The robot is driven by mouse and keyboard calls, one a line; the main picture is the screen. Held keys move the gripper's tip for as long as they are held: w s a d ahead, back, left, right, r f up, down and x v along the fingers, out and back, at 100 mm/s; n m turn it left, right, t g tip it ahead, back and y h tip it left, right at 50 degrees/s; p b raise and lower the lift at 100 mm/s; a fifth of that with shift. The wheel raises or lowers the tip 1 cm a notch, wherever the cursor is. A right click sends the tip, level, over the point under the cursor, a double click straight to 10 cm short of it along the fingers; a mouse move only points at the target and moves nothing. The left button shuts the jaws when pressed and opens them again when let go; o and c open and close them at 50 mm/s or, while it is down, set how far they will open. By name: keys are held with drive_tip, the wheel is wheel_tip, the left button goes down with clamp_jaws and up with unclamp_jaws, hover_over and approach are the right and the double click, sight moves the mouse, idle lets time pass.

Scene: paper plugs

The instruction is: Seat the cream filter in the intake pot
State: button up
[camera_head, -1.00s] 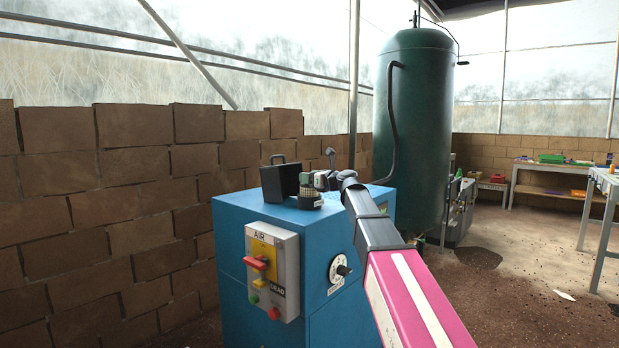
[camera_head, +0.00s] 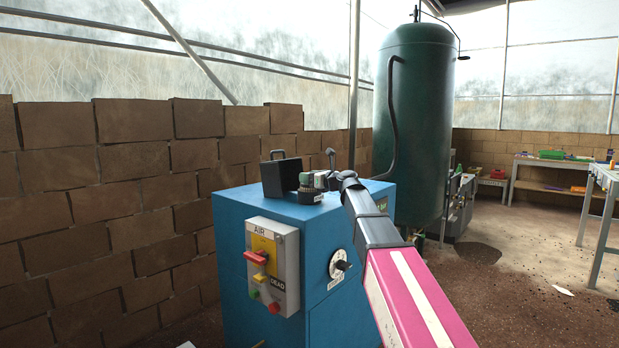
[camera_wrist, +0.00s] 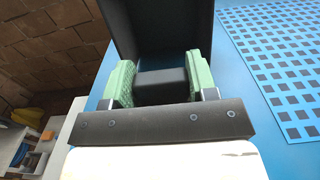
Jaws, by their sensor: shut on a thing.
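My gripper (camera_head: 318,181) is over the top of the blue cabinet, beside an upright black lid (camera_head: 281,178) with a handle. In the wrist view its two green pads (camera_wrist: 160,84) are shut on a dark block (camera_wrist: 162,86), which seems to be the top of the cream filter. The filter's cream side does not show clearly now. A low dark round rim (camera_head: 310,197), seemingly the intake pot, shows just under the fingers. My gripper hides the pot's inside, so I cannot tell how deep the filter sits. The black lid (camera_wrist: 170,30) stands close behind the fingers.
The blue cabinet (camera_head: 240,222) carries a grey switch box (camera_head: 287,270) and a dial (camera_head: 340,264) on its front. A tall green tank (camera_head: 415,120) stands behind my arm. A brick wall (camera_head: 110,220) is on the left. A perforated blue panel (camera_wrist: 280,70) lies right of my gripper.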

drive_tip(key=o, duration=1.3)
drive_tip(key=shift+c, duration=0.2)
drive_tip(key=v, duration=1)
drive_tip(key=shift+s+d, duration=0.3)
drive_tip(key=shift+d, duration=0.1)
